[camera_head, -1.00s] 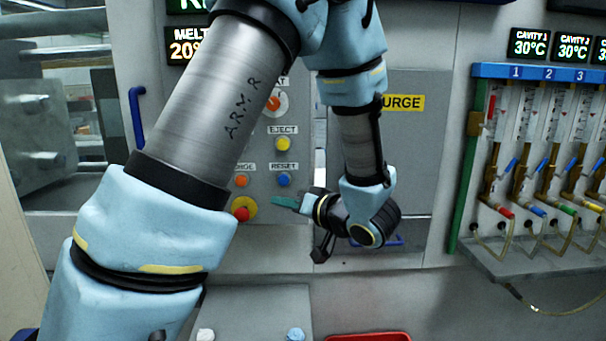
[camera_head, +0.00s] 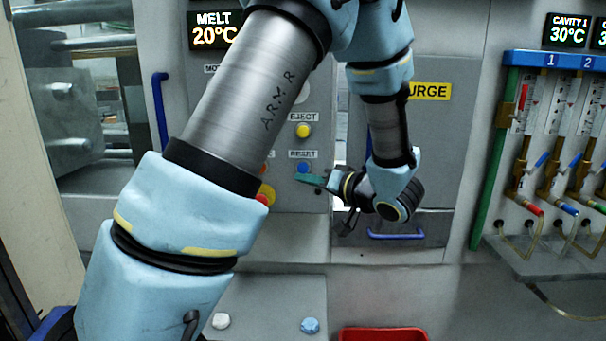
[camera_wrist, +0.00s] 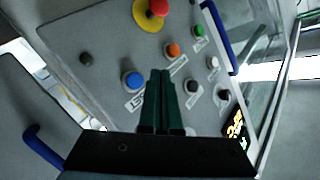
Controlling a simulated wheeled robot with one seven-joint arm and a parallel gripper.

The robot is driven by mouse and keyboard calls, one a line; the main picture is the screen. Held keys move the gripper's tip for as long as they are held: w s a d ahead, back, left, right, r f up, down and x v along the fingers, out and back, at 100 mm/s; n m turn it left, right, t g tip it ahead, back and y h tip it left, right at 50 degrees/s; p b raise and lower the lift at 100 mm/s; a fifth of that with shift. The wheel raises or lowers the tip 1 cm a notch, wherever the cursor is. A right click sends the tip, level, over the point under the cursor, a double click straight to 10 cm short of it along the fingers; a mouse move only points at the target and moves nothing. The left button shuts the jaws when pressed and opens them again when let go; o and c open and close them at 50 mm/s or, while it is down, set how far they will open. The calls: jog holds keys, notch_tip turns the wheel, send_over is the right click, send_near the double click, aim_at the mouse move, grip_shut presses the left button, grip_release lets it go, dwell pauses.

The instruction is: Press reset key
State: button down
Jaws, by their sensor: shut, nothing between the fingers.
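The reset key is a round blue button (camera_head: 303,167) under the RESET label on the grey control panel (camera_head: 315,198). It also shows in the wrist view (camera_wrist: 133,80), just left of my fingertips, with its label partly beside the fingers. My gripper (camera_head: 300,178) has dark green fingers, shut together and empty. In the head view the fingertips lie just below the blue button. In the wrist view my gripper (camera_wrist: 160,74) points at the panel, and its tips appear beside the button, not over it. I cannot tell any exact gap to the panel.
The yellow eject button (camera_head: 303,130) is above the reset key. A red emergency stop (camera_wrist: 158,8), an orange button (camera_wrist: 172,49) and a dark button (camera_wrist: 192,86) are nearby. A blue handle (camera_head: 398,236) is at lower right, and a red bin (camera_head: 383,335) is below.

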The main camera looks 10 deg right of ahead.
aim_at(307, 170)
jog(key=shift+w+d+p, duration=0.2)
jog(key=shift+w+p, duration=0.05)
jog(key=shift+w, duration=0.75)
jog(key=shift+w+d+p, duration=0.2)
jog(key=shift+w, duration=0.75)
dwell(0.6)
jog(key=shift+w+r+p, duration=0.1)
jog(key=shift+w+p, duration=0.25)
jog(key=shift+p, duration=0.1)
jog(key=shift+w, duration=0.1)
jog(key=shift+w+d+p, duration=0.15)
jog(key=shift+w+p, duration=0.15)
jog(key=shift+w, duration=0.15)
dwell(0.4)
jog(key=shift+s, duration=0.2)
jog(key=shift+s+a+p, duration=0.2)
jog(key=shift+s+p, duration=0.1)
jog(key=shift+s, duration=0.4)
